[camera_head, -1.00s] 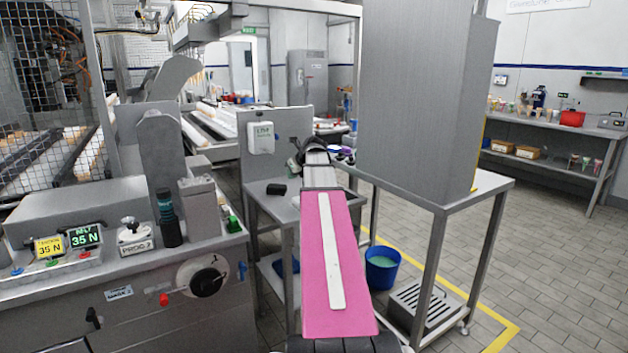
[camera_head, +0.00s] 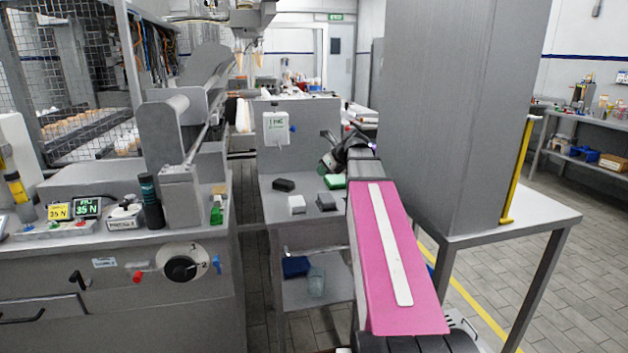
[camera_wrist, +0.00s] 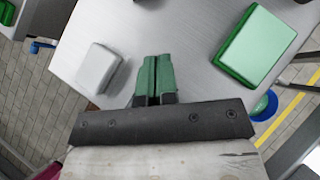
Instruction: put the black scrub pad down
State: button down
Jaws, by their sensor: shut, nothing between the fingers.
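A black scrub pad (camera_head: 284,185) lies flat on the grey metal side table (camera_head: 275,208), at its left in the head view.
A white block (camera_head: 297,203), a dark grey block (camera_head: 326,201) and a green pad (camera_head: 334,181) share the table. The wrist view shows a pale block (camera_wrist: 98,68) and a green pad (camera_wrist: 255,48) beside my fingers. A tall grey cabinet (camera_head: 455,110) stands close on the right.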

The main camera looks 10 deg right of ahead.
aim_at(294, 185)
jog(key=x, duration=1)
jog(key=shift+w+f, duration=0.15)
jog(key=shift+w+a, duration=0.85)
jog(key=shift+w, duration=0.05)
jog(key=shift+w+a, duration=0.45)
jog(key=shift+w+a, duration=0.7)
jog(key=shift+w, duration=0.15)
jog(key=shift+s, duration=0.1)
